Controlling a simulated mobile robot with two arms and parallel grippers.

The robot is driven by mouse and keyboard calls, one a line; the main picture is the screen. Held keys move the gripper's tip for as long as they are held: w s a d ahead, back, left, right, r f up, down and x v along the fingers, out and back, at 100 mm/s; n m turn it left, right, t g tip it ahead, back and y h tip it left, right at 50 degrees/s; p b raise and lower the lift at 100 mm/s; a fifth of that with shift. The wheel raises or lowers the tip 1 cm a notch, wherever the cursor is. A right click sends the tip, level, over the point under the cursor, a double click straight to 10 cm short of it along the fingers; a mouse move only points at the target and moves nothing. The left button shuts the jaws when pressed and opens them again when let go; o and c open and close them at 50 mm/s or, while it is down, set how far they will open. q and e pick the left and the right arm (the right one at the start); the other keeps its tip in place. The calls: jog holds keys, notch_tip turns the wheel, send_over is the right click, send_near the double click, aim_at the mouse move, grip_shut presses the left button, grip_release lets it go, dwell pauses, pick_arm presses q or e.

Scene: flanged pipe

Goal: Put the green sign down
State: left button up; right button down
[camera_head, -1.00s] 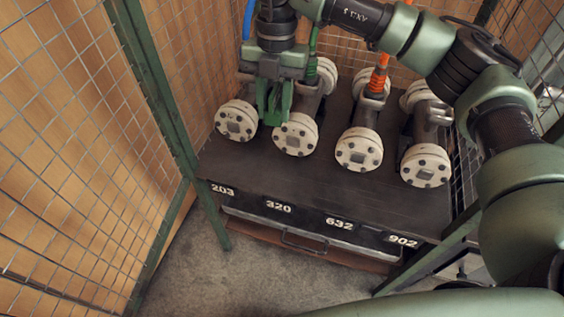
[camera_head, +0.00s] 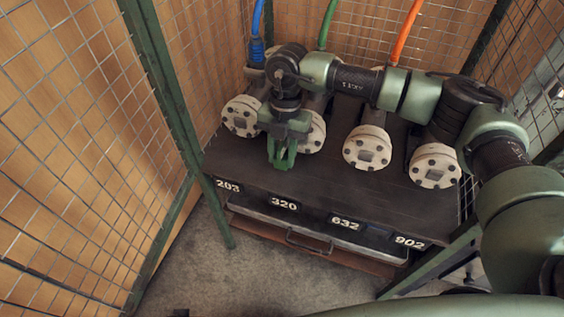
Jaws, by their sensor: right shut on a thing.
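My right gripper (camera_head: 282,158) points down over the dark table top (camera_head: 345,188), just in front of the gap between the two left pipes. It is shut on the green sign, a small green shape at its fingertips. The sign is hard to tell apart from the green fingers. I cannot tell whether it touches the table. My left gripper is not in view.
White bolted flanges stand in a row: the leftmost (camera_head: 240,118), the second (camera_head: 317,134) partly behind my gripper, the third (camera_head: 366,149) and the rightmost (camera_head: 434,166). Number labels 203, 320, 632 and 902 line the table's front edge. Mesh fencing (camera_head: 80,130) encloses the left side.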

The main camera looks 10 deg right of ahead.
aim_at(282, 163)
notch_tip(282, 163, down, 3)
jog(key=shift+r, duration=0.1)
jog(key=shift+f, duration=0.2)
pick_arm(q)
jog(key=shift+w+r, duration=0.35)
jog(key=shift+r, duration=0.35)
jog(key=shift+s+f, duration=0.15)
pick_arm(e)
jog(key=shift+f, duration=0.1)
jog(key=c, duration=1.1)
grip_release()
jog(key=shift+o, duration=0.4)
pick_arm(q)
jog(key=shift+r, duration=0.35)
